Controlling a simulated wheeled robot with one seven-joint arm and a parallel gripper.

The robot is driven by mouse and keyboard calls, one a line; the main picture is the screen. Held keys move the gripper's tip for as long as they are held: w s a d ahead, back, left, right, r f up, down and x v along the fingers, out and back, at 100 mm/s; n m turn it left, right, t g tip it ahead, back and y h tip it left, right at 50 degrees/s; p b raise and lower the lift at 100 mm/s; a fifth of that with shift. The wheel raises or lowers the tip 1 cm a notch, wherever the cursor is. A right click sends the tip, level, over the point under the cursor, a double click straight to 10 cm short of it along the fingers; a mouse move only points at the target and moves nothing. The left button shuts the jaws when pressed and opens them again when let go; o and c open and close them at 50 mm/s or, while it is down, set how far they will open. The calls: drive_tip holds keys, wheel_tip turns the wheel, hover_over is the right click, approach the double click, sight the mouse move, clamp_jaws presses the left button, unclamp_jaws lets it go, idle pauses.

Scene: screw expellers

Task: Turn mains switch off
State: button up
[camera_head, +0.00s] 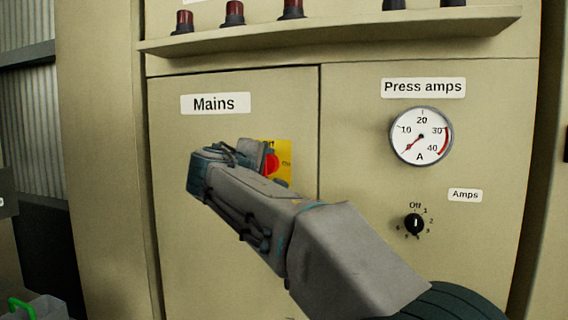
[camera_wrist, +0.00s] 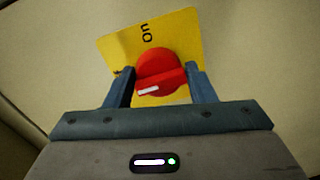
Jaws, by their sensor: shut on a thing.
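The mains switch is a red rotary knob (camera_wrist: 160,76) on a yellow plate (camera_wrist: 185,38), with the word "On" showing on the plate in the wrist view. In the head view the red knob (camera_head: 271,164) and yellow plate (camera_head: 284,150) sit on the cabinet door below the "Mains" label (camera_head: 215,103), partly hidden by my arm. My gripper (camera_wrist: 160,88) has one finger on each side of the knob's handle and is shut on it. A white mark shows on the handle, slanted in the wrist view.
To the right are a "Press amps" dial (camera_head: 421,136) and a small black Amps selector (camera_head: 414,224). A shelf-like ledge (camera_head: 330,34) with red lamps above it juts out over the panel. A grey bin with a green handle (camera_head: 20,307) is at the lower left.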

drive_tip(key=shift+r, duration=0.25)
drive_tip(key=o, duration=1.3)
drive_tip(key=shift+s+a, duration=0.1)
drive_tip(key=shift+f, duration=0.1)
drive_tip(key=b+v, duration=0.3)
drive_tip(key=v, duration=1)
drive_tip(key=shift+s, duration=0.4)
drive_tip(key=shift+f, duration=0.1)
